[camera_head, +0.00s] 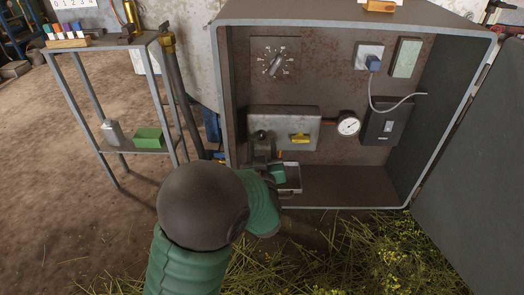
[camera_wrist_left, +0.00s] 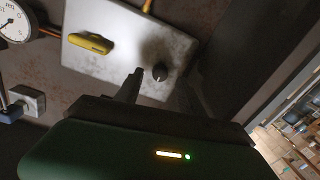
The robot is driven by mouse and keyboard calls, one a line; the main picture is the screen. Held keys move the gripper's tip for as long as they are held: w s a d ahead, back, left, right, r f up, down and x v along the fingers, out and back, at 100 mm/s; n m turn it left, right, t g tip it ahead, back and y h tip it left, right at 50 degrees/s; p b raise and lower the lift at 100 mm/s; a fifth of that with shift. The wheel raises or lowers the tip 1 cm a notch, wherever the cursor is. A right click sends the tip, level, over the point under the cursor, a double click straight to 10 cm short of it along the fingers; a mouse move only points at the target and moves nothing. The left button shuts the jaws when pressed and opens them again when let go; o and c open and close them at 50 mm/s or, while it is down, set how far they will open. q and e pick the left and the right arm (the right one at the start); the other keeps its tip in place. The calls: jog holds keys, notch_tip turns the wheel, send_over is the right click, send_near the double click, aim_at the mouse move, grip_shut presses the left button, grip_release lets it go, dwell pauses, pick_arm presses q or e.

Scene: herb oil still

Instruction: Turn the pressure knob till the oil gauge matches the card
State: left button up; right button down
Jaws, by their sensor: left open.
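A small black knob (camera_head: 262,135) sits on the left of a pale metal panel (camera_head: 284,118) inside the open cabinet. It also shows in the left wrist view (camera_wrist_left: 160,72). A round white gauge (camera_head: 348,126) with a dark rim is right of the panel, joined to it by a pipe; it is partly cut off in the wrist view (camera_wrist_left: 14,22). My left gripper (camera_head: 265,153) is open, just below the knob. In the wrist view its dark fingers (camera_wrist_left: 162,86) stand apart on either side of the knob; I cannot tell whether they touch it. I cannot make out a card with certainty.
A yellow handle (camera_head: 300,139) is on the same panel. Above are a dial with a pointer (camera_head: 276,64), a plugged socket (camera_head: 369,57) and a pale green plate (camera_head: 407,57). A dark box (camera_head: 385,124) is at right. A metal shelf (camera_head: 137,152) stands left of the cabinet.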

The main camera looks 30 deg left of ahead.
aim_at(262, 135)
pick_arm(q)
jog(key=shift+b+x, duration=0.3)
jog(key=shift+x, duration=1.15)
jog(key=shift+c, duration=0.5)
grip_shut()
